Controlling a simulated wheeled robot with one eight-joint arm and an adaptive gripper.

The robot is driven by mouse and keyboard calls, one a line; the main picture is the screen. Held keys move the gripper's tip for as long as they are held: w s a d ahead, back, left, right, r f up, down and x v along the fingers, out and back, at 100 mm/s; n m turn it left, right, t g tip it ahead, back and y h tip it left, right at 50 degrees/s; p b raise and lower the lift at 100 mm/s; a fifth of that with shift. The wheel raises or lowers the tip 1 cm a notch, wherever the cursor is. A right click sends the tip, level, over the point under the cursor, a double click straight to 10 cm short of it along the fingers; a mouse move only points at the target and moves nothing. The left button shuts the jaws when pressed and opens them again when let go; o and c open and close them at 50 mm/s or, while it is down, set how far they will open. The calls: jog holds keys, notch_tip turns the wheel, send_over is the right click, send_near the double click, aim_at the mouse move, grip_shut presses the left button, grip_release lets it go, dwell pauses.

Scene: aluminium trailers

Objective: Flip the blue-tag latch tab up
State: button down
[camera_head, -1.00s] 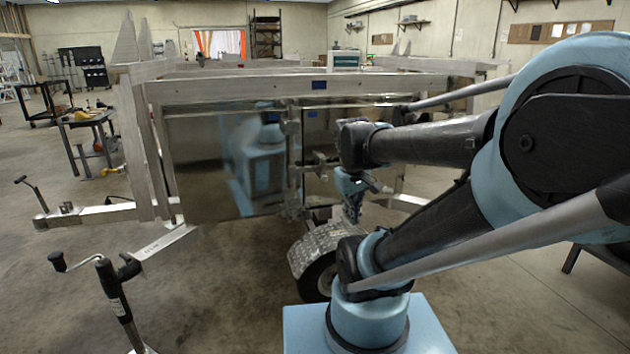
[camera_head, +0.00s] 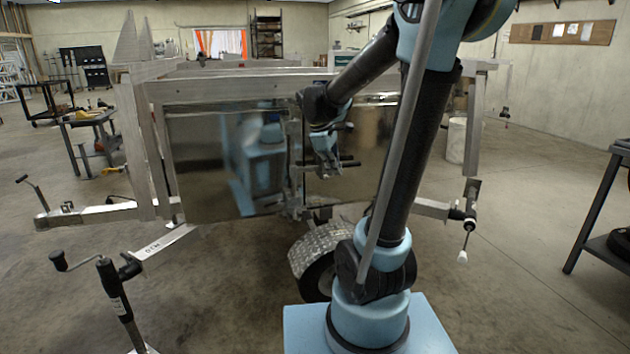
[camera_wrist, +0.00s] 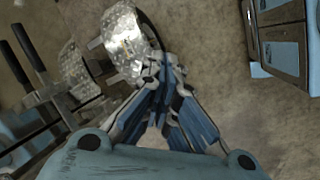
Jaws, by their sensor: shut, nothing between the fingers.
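My gripper (camera_head: 326,172) is in front of the middle of the trailer's rear panels, pointing down beside the latch hardware (camera_head: 298,178). In the wrist view its fingers (camera_wrist: 160,68) are shut together with nothing between them. Dark-gripped latch handles (camera_wrist: 28,48) show at the left of the wrist view, apart from the fingertips. A dark handle (camera_head: 349,163) also sticks out to the right of my gripper in the head view. I cannot make out the blue tag or its tab; my arm covers part of the centre post.
The trailer's shiny panel (camera_head: 215,165) stands left of the latch hardware. A diamond-plate fender (camera_head: 318,245) is below, and it also shows in the wrist view (camera_wrist: 125,38). A crank jack (camera_head: 115,290) stands at front left. A dark cart (camera_head: 610,205) is at right, with open floor between.

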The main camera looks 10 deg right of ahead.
aim_at(325, 171)
jog(key=w+a+f+n+h, duration=0.1)
jog(key=w+a+f+n, duration=0.1)
jog(key=w, duration=0.5)
jog(key=w+a+f+n+h, duration=0.1)
jog(key=w+a+f+n, duration=0.1)
jog(key=w+a+n, duration=0.2)
jog(key=w+a+f+n+t+h, duration=0.1)
jog(key=w+a, duration=0.5)
jog(key=w, duration=0.6)
jog(key=f+n, duration=0.1)
jog(key=n, duration=0.1)
jog(key=shift+n, duration=0.4)
jog(key=shift+f, duration=0.2)
jog(key=d+r+x, duration=0.1)
jog(key=d+x, duration=0.1)
jog(key=x, duration=1)
jog(key=shift+w+d, duration=0.3)
jog(key=shift+w, duration=0.1)
jog(key=shift+r, duration=0.15)
jog(key=shift+d, duration=0.2)
